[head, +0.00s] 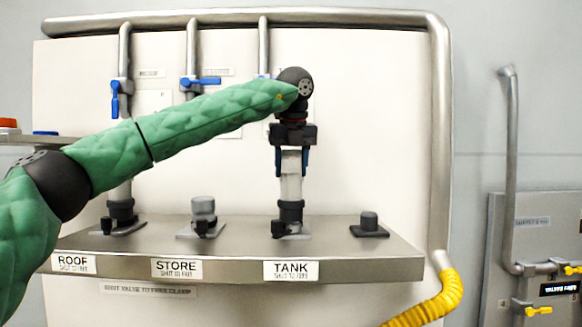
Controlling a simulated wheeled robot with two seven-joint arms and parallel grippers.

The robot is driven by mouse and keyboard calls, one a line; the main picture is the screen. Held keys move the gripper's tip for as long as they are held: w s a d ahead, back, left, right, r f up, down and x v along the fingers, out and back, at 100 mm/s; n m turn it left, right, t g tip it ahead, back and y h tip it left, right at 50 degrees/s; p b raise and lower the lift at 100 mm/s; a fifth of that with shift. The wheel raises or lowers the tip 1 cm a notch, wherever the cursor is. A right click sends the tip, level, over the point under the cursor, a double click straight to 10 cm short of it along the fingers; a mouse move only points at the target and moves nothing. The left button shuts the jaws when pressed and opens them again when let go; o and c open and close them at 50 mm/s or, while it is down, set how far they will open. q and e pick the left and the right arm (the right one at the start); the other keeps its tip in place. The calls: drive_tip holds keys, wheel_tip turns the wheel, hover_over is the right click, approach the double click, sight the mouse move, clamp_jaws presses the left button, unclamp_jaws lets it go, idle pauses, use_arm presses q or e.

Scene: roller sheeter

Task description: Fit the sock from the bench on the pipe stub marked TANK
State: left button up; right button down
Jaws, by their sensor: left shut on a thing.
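My left gripper (291,170) points straight down above the TANK label (291,271), its blue-edged fingers shut on a pale, translucent upright sock (291,187). The sock's lower end meets a dark collar (291,211) at the TANK pipe stub on the bench (235,250). The stub itself is hidden, so I cannot tell how far the sock is over it. The sock's top is hidden between the fingers. My right gripper is out of view.
The STORE stub (203,207) stands left of TANK, and the ROOF collar (121,210) farther left. A short dark post (369,221) stands right of TANK. Blue valve handles (207,81) sit on pipes behind my left arm. A yellow hose (440,300) hangs at the bench's right end.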

sight(292, 154)
use_arm(q)
drive_tip(key=shift+f, duration=0.2)
drive_tip(key=o, duration=1.5)
drive_tip(key=shift+s+r+b, duration=0.1)
drive_tip(key=shift+r+b, duration=0.4)
drive_tip(key=b+v, duration=0.2)
drive_tip(key=v, duration=0.3)
drive_tip(key=shift+s+r, duration=0.1)
drive_tip(key=shift+v, duration=0.8)
